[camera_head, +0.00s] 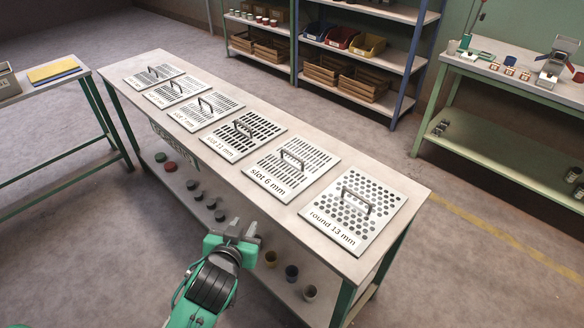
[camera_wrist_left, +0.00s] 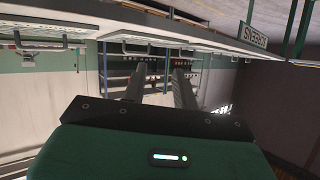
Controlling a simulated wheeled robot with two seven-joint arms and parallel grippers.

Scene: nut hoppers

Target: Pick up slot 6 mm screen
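The slot 6 mm screen (camera_head: 301,174) is a light metal plate with rows of slots, a printed label and a raised bar handle (camera_head: 292,159). It lies flat on the long table, between the slot 11 mm screen (camera_head: 243,136) and the round 13 mm screen (camera_head: 353,211). My left gripper (camera_head: 241,230) is beside the table's front edge, apart from the screen. Its two fingers stand apart with nothing between them in the left wrist view (camera_wrist_left: 160,88). Handles show there too, but I cannot tell which screens they belong to. My right gripper is not in view.
Several more screens lie in the row toward the far left of the table (camera_head: 398,187). Small cups (camera_head: 292,272) stand on its lower shelf near my left arm. Shelves with bins (camera_head: 367,45) and a green workbench (camera_head: 500,70) stand behind.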

